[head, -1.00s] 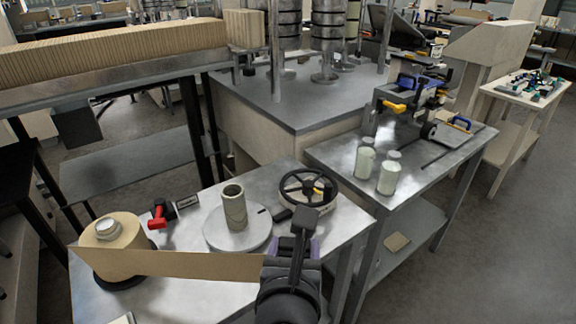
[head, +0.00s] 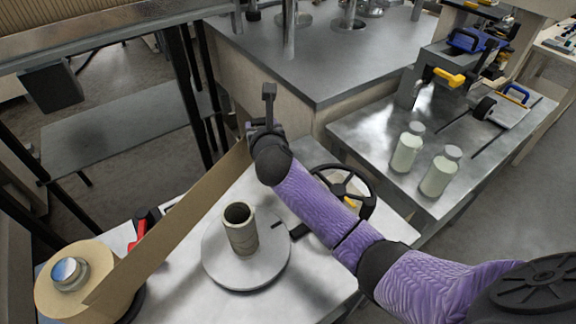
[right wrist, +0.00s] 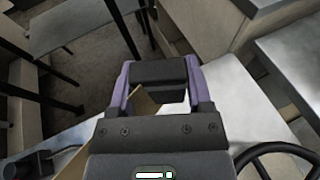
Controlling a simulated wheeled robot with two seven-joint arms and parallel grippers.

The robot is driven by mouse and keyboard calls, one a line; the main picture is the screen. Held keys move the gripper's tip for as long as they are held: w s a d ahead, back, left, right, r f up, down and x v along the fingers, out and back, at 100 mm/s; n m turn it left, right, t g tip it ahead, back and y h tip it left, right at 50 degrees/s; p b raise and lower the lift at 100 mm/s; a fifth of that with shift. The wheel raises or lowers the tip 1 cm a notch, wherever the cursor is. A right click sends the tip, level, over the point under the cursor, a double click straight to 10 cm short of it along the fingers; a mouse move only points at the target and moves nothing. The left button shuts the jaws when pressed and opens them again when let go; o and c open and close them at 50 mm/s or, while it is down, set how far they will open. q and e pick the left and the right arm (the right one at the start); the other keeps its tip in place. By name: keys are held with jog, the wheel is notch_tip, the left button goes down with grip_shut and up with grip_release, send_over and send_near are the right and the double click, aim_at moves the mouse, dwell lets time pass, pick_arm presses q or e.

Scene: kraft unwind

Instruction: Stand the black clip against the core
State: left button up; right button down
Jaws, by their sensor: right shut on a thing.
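The core (head: 241,230) is a short grey-beige tube standing upright on a round grey plate (head: 222,265). A small black piece that looks like the black clip (head: 300,230) lies on the table by the plate's right edge, apart from the core and partly hidden by my right arm. My right gripper (head: 262,130) is beyond the core, above the table's far edge. It is shut on the free end of the kraft strip (head: 178,218), which runs taut from the roll (head: 92,262). The right wrist view shows the strip (right wrist: 144,104) at the purple fingers. My left gripper is not in view.
A black handwheel (head: 345,190) stands right of the plate. A red-and-black tool (head: 140,228) lies behind the strip. Two pale bottles (head: 407,150) stand on the side table (head: 365,125). A large grey-topped cabinet (head: 310,65) stands behind.

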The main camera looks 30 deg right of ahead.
notch_tip(320, 180, down, 11)
jog(key=b, duration=0.6)
jog(key=shift+r, duration=0.45)
jog(key=shift+c, duration=2.3)
grip_release()
jog(key=shift+f, duration=0.15)
jog(key=o, duration=0.4)
jog(key=shift+o, duration=0.2)
